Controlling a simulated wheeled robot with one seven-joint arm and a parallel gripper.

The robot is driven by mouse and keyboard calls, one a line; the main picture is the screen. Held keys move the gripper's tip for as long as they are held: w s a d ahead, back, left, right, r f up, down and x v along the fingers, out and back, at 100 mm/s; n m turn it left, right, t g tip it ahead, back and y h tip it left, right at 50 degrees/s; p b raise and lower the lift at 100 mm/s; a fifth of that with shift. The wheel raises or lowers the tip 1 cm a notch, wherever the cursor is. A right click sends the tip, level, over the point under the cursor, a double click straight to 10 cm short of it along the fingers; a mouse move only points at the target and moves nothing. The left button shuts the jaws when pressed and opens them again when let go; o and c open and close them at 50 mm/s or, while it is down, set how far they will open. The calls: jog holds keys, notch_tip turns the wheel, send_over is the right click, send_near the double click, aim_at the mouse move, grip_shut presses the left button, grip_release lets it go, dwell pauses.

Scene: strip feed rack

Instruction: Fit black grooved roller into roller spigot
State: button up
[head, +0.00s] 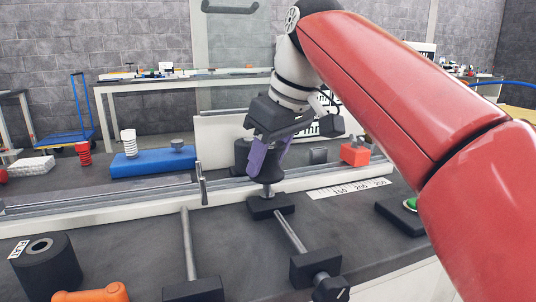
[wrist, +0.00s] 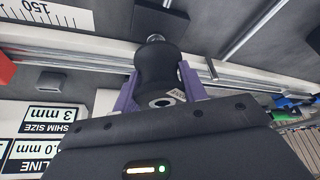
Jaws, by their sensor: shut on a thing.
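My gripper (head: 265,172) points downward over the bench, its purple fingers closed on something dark. In the wrist view, my gripper (wrist: 160,92) is shut on the black grooved roller (wrist: 160,62), which has a narrowed waist and an open bore facing the camera. In the head view, the roller spigot (head: 267,190) rises from a black block right below the fingertips. The fingers mostly hide the roller there. I cannot tell whether the spigot is inside the bore.
A black roll (head: 47,265) and an orange object (head: 92,293) stand at front left. Metal rods cross the bench; a green button (head: 411,204) sits at right.

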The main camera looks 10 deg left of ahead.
aim_at(279, 146)
jog(key=shift+f+b, duration=1.15)
jog(key=shift+f, duration=0.35)
jog(key=o, duration=1.2)
jog(key=p+v, duration=0.2)
jog(key=v, duration=0.4)
jog(key=shift+d+r+p, duration=0.1)
jog(key=shift+r+p, duration=0.25)
jog(key=shift+s+d+r, duration=0.2)
jog(key=shift+d+r, duration=0.05)
jog(key=shift+r, duration=0.25)
